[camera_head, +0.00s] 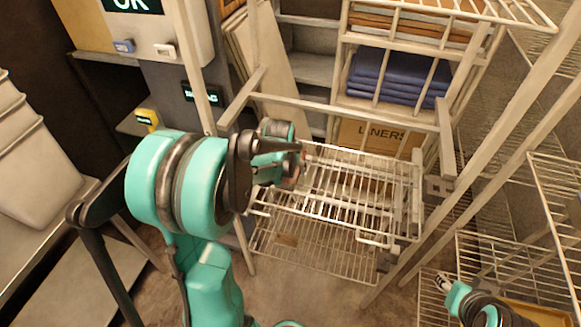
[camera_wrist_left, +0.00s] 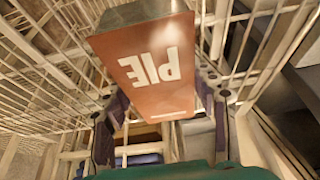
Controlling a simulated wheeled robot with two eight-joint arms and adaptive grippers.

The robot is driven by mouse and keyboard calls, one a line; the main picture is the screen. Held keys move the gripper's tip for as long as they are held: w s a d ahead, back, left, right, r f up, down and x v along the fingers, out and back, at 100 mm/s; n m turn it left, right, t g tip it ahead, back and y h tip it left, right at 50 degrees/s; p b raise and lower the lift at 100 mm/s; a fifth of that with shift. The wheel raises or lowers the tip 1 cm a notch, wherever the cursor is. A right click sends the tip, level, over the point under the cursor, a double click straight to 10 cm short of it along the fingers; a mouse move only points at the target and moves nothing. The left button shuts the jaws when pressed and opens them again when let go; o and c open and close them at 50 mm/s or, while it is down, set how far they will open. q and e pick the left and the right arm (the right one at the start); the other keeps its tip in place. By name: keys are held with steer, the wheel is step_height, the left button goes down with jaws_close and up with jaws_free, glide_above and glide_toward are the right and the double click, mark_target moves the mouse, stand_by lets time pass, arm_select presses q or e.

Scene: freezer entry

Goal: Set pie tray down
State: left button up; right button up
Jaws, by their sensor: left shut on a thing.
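The pie tray (camera_wrist_left: 150,70) is an orange-brown box with a grey end and white "PIE" lettering, upside down in the left wrist view. My left gripper (camera_head: 290,163) is shut on it, with a dark finger on either side in the wrist view. In the head view the gripper hides nearly all of the tray. The gripper is at the left side of a white wire basket shelf (camera_head: 405,205); I cannot tell whether the tray touches the wires. My right arm's end (camera_head: 480,308) shows at the bottom right, cut off, and its fingers are unclear.
White frame posts and rails stand close around my left gripper. Behind are folded blue cloths (camera_head: 395,80) and a cardboard "LINERS" box (camera_head: 370,137). More wire racks (camera_head: 510,262) stand at the right. The wire basket looks largely empty.

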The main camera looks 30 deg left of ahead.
arm_select(q)
steer(key=o, duration=1.6)
steer(key=shift+f, duration=0.15)
steer(key=shift+r, duration=0.45)
steer(key=p+v, duration=0.3)
steer(key=v, duration=0.8)
steer(key=shift+s+d+r+p, duration=0.15)
steer(key=shift+s+p, duration=0.15)
steer(key=shift+p, duration=0.1)
steer(key=s+d+m+t, duration=0.1)
steer(key=s+d, duration=0.3)
steer(key=s+d+r+m+t, duration=0.1)
steer(key=s+d, duration=0.4)
steer(key=s+d+r+t+h, duration=0.1)
steer(key=s+d, duration=0.3)
steer(key=d, duration=0.1)
steer(key=shift+s+d+r+m, duration=0.1)
steer(key=shift+s+r+m, duration=0.05)
steer(key=shift+s+m, duration=0.25)
